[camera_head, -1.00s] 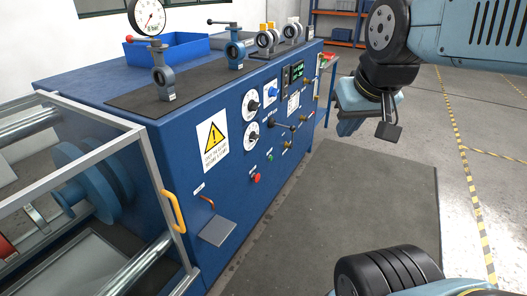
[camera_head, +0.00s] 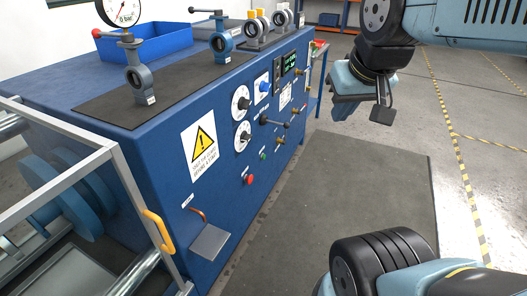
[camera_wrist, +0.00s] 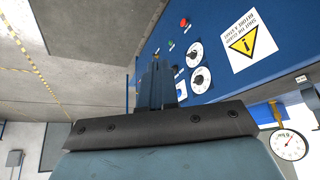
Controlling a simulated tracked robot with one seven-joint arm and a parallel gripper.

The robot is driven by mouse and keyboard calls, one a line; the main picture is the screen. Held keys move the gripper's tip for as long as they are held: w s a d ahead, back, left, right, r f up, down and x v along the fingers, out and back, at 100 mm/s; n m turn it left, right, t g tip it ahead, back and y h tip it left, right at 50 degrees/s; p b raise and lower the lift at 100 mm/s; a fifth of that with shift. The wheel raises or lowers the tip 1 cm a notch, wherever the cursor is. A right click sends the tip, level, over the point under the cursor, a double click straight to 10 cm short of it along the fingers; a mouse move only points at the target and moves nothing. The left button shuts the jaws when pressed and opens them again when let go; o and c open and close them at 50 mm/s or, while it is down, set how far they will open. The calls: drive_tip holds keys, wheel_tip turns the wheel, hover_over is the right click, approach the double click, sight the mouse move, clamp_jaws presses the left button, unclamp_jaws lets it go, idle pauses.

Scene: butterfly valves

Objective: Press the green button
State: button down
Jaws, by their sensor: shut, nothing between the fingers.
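The small green button (camera_head: 263,156) is on the blue front panel of the bench, up and to the right of the red button (camera_head: 248,180). The green button also shows in the wrist view (camera_wrist: 171,46), just beyond my fingertips, with the red button (camera_wrist: 184,22) farther up. My gripper (camera_head: 342,108) is shut and empty. In the head view it hangs in the air to the right of the panel, clearly apart from it. In the wrist view the closed fingers (camera_wrist: 160,72) point toward the panel.
White dials (camera_head: 240,103) and a dark lever (camera_head: 272,122) are near the buttons. A warning sign (camera_head: 200,145) is at their left. The dark floor mat (camera_head: 345,190) is clear.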

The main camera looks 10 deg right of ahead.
drive_tip(key=w+d+f+m, duration=0.1)
drive_tip(key=w+f, duration=0.1)
drive_tip(key=w, duration=1.7)
drive_tip(key=w+d+f, duration=0.1)
drive_tip(key=w+f, duration=0.4)
drive_tip(key=w, duration=0.4)
drive_tip(key=w+f, duration=0.5)
drive_tip(key=w, duration=0.4)
drive_tip(key=w+d+f+m, duration=0.1)
drive_tip(key=w+f, duration=0.5)
drive_tip(key=f, duration=0.3)
drive_tip(key=w+d+f+m, duration=0.1)
drive_tip(key=w+f, duration=0.6)
drive_tip(key=f, duration=0.2)
drive_tip(key=w+f+m+y, duration=0.1)
drive_tip(key=w+f, duration=0.1)
drive_tip(key=f, duration=0.9)
drive_tip(key=w+f+m+t+y, duration=0.1)
drive_tip(key=w+f+m, duration=0.1)
drive_tip(key=f, duration=1)
drive_tip(key=shift+w+d+f+t, duration=0.2)
drive_tip(key=shift+w+f+t, duration=0.1)
drive_tip(key=shift+w, duration=0.2)
drive_tip(key=shift+w+f, duration=0.1)
